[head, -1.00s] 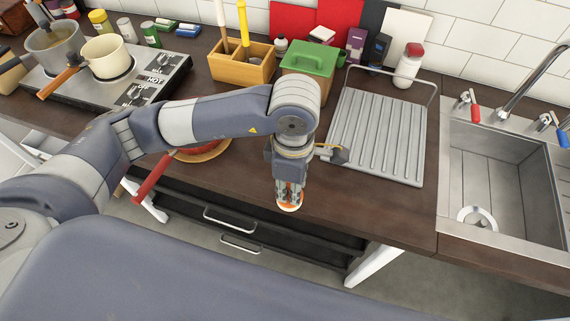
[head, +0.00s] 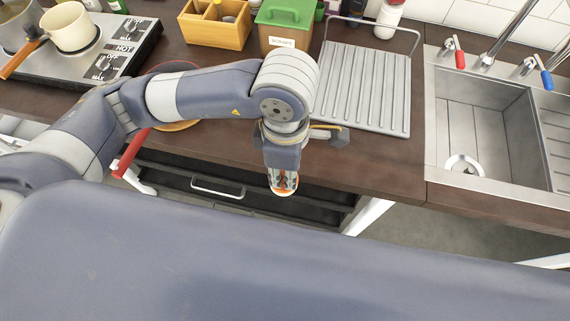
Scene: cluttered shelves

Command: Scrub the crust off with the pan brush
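A pan with a red handle (head: 131,153) sits near the counter's front edge at the left of the head view. Its red rim (head: 172,67) shows just above my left arm, and the arm hides most of the pan, including any crust. My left gripper (head: 284,180) points down at the counter's front edge, right of the pan and apart from it. Its fingers are around a small orange and white thing (head: 285,189), which looks like the pan brush, mostly hidden by the fingers. My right gripper is not in view.
A grey drying rack (head: 365,88) and a steel sink (head: 485,130) are to the right. A green-lidded caddy (head: 285,25) and a wooden box (head: 215,27) stand behind. A stove (head: 118,50) with a cream pot (head: 69,28) is at the left. Drawers are below the counter.

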